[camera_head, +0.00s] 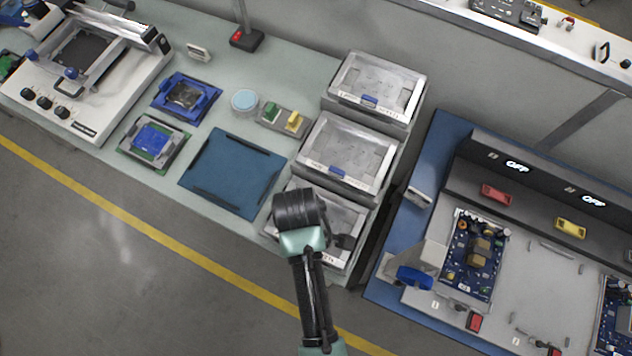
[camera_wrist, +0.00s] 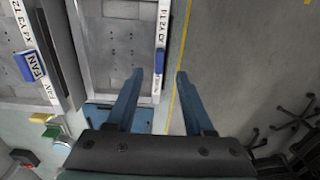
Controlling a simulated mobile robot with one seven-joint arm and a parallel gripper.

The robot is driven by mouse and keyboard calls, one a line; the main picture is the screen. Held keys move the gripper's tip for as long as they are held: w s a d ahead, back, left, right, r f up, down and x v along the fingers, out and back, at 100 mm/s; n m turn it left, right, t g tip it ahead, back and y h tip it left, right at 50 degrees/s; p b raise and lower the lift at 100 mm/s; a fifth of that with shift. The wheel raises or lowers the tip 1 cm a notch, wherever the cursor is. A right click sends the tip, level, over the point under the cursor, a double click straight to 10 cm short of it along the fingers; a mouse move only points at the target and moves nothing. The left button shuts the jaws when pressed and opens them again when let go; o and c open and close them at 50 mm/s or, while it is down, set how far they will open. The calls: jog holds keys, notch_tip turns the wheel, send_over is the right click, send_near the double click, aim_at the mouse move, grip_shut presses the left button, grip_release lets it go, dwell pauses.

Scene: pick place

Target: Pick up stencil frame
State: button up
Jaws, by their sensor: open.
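A metal frame (camera_head: 112,53) with a dark panel sits on the white printer-like machine at the far left of the bench in the head view. A smaller grey frame with a blue centre (camera_head: 154,143) lies on the bench nearer the middle. I cannot tell for sure which is the stencil frame. My gripper (camera_wrist: 159,74) is open and empty in the wrist view, its two blue fingers apart with a tray edge and floor beyond. In the head view my arm hangs over the nearest lidded tray, well right of both frames, and hides part of that tray.
Several lidded trays (camera_head: 347,152) line the bench's right end. A dark blue mat (camera_head: 232,172), a blue fixture (camera_head: 186,95) and a round light-blue disc (camera_head: 245,101) lie between. A separate workstation (camera_head: 535,290) with circuit boards stands right. Floor in front is clear.

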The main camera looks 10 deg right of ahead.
jog(key=shift+w+f, duration=0.1)
jog(key=shift+f, duration=0.5)
jog(key=shift+a+f+p, duration=0.1)
jog(key=shift+f+p, duration=0.45)
jog(key=shift+f, duration=2)
grip_shut()
